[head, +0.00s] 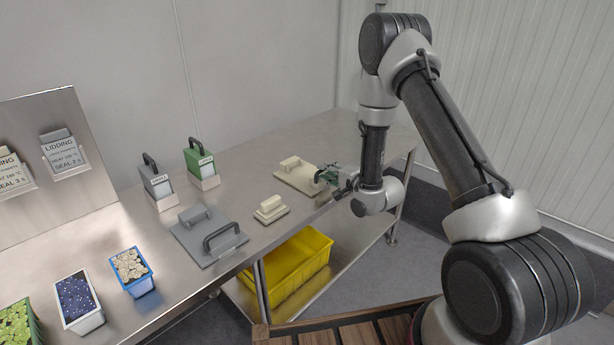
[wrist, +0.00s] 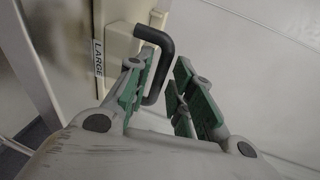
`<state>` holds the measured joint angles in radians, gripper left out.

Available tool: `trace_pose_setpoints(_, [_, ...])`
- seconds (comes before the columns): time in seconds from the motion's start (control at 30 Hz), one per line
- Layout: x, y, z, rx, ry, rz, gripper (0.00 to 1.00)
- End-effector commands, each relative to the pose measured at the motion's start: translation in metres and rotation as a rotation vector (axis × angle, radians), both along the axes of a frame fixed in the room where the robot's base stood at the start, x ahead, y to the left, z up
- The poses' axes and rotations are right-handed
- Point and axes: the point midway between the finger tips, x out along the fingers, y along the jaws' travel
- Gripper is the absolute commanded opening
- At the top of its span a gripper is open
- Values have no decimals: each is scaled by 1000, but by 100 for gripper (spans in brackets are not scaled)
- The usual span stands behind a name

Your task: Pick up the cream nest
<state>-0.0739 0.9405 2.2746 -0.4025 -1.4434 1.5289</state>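A cream plate, which I take to be the cream nest (head: 297,178), lies flat on the steel table with a raised cream block on it. In the wrist view the cream nest (wrist: 118,40) has a white LARGE label and a bent black handle (wrist: 167,50). My gripper (head: 333,180) is at the plate's right end, at the handle. In the wrist view my gripper (wrist: 161,70) has its green-padded fingers apart, with the handle in or just ahead of the gap. The left finger is close to the handle; I cannot tell whether it touches.
A smaller cream block (head: 271,209) and a grey plate with a black handle (head: 208,237) lie nearby. Grey (head: 158,187) and green (head: 199,164) handled pieces stand behind in holders. Filled tubs (head: 132,272) line the front left. A yellow crate (head: 298,267) sits below the tabletop.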

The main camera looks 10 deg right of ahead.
Motion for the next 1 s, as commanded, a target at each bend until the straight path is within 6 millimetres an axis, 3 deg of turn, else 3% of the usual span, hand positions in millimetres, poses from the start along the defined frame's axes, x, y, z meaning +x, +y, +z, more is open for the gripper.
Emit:
trace_pose_setpoints(0.13, [17, 9, -4, 0, 0, 0, 23])
trace_pose_setpoints(0.4, [21, 11, -5, -1, 1, -1, 23])
trace_pose_setpoints(0.57, [21, 11, -5, -2, 0, -1, 0])
trace_pose_setpoints(1.0, [21, 11, -4, -1, -1, -1, 0])
